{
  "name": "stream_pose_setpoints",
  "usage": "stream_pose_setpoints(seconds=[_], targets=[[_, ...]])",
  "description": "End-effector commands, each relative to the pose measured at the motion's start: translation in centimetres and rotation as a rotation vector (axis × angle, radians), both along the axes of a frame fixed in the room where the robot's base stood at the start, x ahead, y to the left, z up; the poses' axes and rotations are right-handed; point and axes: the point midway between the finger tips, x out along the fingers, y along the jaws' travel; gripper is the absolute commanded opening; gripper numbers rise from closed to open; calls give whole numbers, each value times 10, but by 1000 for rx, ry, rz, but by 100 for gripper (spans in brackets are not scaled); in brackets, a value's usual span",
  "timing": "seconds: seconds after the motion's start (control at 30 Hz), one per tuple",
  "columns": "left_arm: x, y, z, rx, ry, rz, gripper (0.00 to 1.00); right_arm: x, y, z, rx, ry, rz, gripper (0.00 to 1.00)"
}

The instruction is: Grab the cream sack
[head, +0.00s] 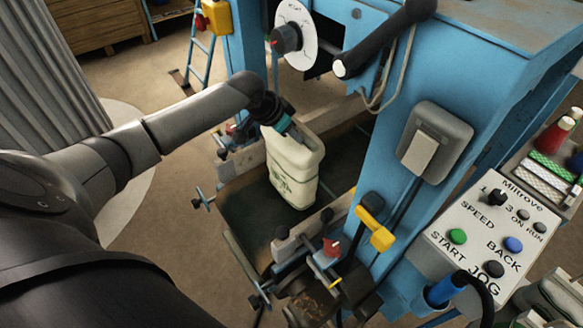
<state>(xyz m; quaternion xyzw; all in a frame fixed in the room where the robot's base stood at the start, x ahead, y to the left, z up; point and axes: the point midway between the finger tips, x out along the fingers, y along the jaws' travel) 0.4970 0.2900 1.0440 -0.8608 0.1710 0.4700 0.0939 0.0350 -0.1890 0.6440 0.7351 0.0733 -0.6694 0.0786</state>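The cream sack (292,172) stands upright on the dark belt of the blue machine, near the middle of the head view. It has green print on its front and its top edge faces up. My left gripper (291,130) is at the sack's top left edge, reaching in from the left. Its fingertips are small and partly hidden against the sack's top, so I cannot tell whether they are closed on it. My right gripper is not in view.
The blue machine's column (385,190) stands close to the right of the sack. A control panel (490,235) with buttons is at the right. Clamps and a yellow handle (376,236) sit in front of the belt (250,222). Open floor lies at the left.

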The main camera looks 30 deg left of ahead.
Motion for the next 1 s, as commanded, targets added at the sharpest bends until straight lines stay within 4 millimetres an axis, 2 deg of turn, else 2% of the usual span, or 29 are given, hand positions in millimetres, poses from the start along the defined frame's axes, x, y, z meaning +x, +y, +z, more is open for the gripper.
stream_pose_setpoints(seconds=[0.03,0.2,1.0], targets=[[0,0,0,0,0,0,18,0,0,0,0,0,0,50],[0,0,0,0,1,0,0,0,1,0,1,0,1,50],[0,0,0,0,1,0,0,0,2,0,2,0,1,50]])
